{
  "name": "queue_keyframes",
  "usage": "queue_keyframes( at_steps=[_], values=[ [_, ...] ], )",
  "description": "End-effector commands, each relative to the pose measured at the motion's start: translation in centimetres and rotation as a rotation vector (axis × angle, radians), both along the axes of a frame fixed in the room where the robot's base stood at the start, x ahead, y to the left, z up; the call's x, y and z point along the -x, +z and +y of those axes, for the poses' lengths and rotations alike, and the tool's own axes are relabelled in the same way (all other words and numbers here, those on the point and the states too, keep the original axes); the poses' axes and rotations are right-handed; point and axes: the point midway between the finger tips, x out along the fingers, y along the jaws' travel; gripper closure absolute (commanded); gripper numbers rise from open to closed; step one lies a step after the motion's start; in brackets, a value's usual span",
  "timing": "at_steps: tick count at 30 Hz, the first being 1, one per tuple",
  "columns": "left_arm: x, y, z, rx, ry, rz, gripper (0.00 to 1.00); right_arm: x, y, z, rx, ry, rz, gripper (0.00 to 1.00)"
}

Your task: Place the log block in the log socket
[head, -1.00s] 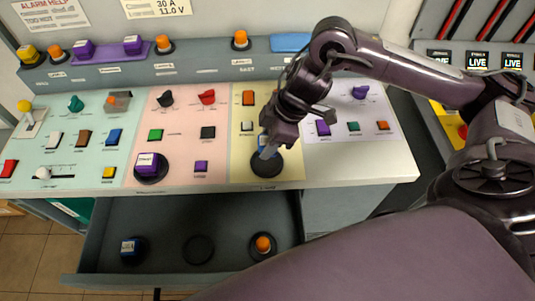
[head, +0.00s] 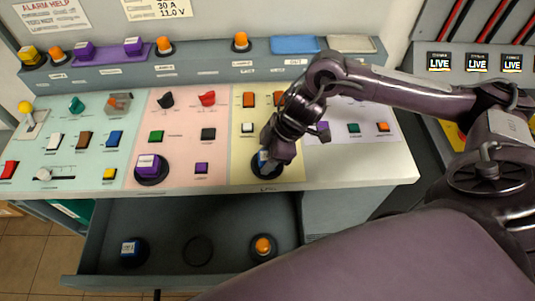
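A small blue block with a pale top (head: 262,158), which I take to be the log block, shows at the tips of my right gripper (head: 267,152). The gripper points down and looks shut on it, hiding much of it. The block is at a dark round socket (head: 259,171) on the yellow panel, which I take to be the log socket. The block appears in or just over the socket; I cannot tell whether it is fully seated. My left gripper is not in view.
A purple block (head: 148,162) sits in a round socket on the pink panel. Switches and buttons crowd the desk around my gripper.

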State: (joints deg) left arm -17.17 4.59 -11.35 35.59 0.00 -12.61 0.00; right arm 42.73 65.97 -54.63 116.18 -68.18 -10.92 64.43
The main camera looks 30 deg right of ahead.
Motion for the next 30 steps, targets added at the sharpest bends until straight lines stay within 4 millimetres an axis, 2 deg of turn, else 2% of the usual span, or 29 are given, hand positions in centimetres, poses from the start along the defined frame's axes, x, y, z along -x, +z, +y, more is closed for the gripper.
queue_keyframes(
  at_steps=[8, 21, 25, 30],
  values=[
    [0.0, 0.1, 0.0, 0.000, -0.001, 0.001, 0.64, 0.0, 0.9, -0.2, -0.001, -0.001, -0.003, 0.39],
    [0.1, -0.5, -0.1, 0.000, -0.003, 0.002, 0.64, 1.4, 8.8, -3.2, 0.001, -0.001, -0.005, 0.39],
    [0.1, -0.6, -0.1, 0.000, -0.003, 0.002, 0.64, 1.7, 10.5, -3.8, 0.001, -0.001, -0.004, 0.39],
    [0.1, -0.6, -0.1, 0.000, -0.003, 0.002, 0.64, 2.0, 11.4, -4.1, -0.001, 0.000, 0.000, 0.39]
  ],
)
